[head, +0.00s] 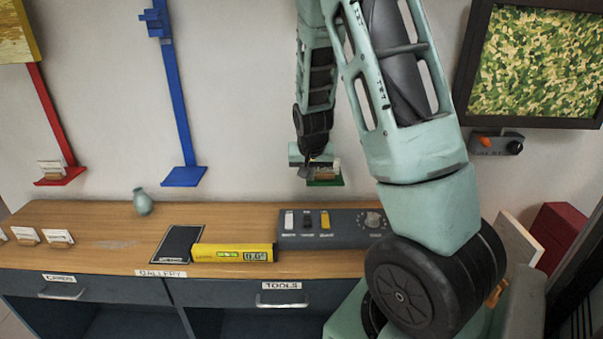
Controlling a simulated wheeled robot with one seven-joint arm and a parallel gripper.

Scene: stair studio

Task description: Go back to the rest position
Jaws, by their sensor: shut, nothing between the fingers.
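My gripper (306,171) is in the head view, at the end of my pale green arm. It is small in the picture and partly hidden by its own wrist. It looks shut, with nothing seen in it. It hangs in front of the wall, above the back of the wooden counter (101,220). It overlaps a small green ledge (326,182) in the picture; I cannot tell whether they touch.
The counter holds a small vase (142,202), a black pad (178,244), a yellow level (233,253) and a grey switch box (332,229). Blue (184,176) and red (62,177) ledges stand left on the wall. A framed camouflage picture (536,62) hangs right.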

